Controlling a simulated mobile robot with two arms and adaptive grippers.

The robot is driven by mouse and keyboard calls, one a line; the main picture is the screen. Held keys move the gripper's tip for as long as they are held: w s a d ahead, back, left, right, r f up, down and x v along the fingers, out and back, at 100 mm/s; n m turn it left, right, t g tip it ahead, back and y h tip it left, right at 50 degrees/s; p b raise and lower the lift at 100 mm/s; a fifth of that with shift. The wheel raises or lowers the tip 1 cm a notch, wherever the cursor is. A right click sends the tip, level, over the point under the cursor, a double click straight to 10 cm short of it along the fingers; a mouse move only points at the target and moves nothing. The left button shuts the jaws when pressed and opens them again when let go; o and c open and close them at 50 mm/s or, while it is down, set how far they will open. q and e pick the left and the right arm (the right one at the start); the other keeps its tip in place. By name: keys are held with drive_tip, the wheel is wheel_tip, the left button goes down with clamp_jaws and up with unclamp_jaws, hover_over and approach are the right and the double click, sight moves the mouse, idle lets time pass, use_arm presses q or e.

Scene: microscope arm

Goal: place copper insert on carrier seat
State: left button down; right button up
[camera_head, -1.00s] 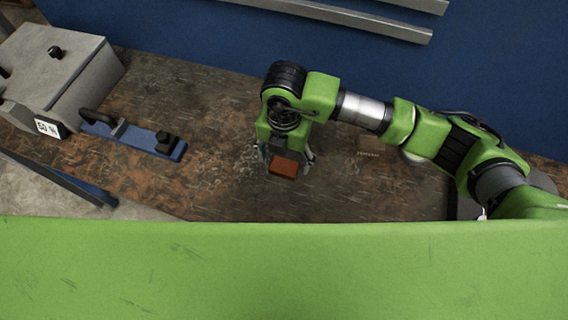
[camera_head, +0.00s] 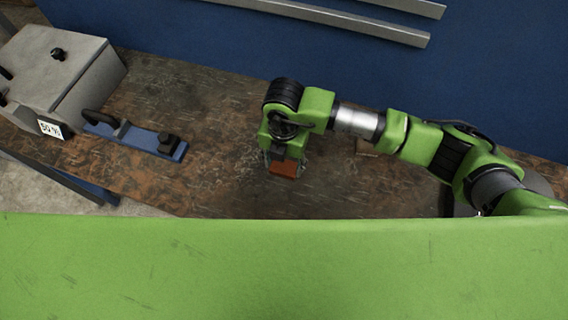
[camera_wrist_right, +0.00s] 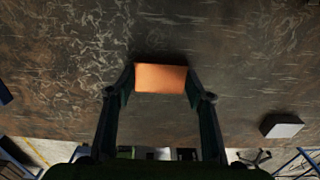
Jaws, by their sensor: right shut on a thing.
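The copper insert is an orange-brown block (camera_head: 284,169) at the end of my right arm in the head view. It also shows as an orange block between the fingers in the right wrist view (camera_wrist_right: 161,78). My right gripper (camera_head: 284,160) is shut on it, one finger at each side; it also shows in the right wrist view (camera_wrist_right: 160,92). The block is over the brown bench top; its exact height cannot be told. A blue plate with a black handle and black knob (camera_head: 140,138) lies at the left; I cannot tell whether it is the carrier seat. My left gripper is not in view.
A grey box with a "50 %" label (camera_head: 75,75) stands at the left end of the brown worktop (camera_head: 215,130). A small block (camera_head: 366,147) shows partly behind my right arm. Worktop between the blue plate and my gripper is clear. A blue wall (camera_head: 240,45) rises behind.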

sight(283, 165)
drive_tip(key=shift+r, duration=0.2)
drive_tip(key=shift+r, duration=0.25)
wheel_tip(283, 165, up, 2)
drive_tip(key=shift+r+b, duration=0.1)
drive_tip(key=shift+b, duration=0.3)
drive_tip(key=s+a+r+b, duration=0.2)
drive_tip(key=s+r+b, duration=0.2)
drive_tip(key=s+r, duration=0.6)
drive_tip(key=s, duration=0.3)
drive_tip(key=shift+s+a, duration=0.15)
drive_tip(key=shift+s, duration=0.25)
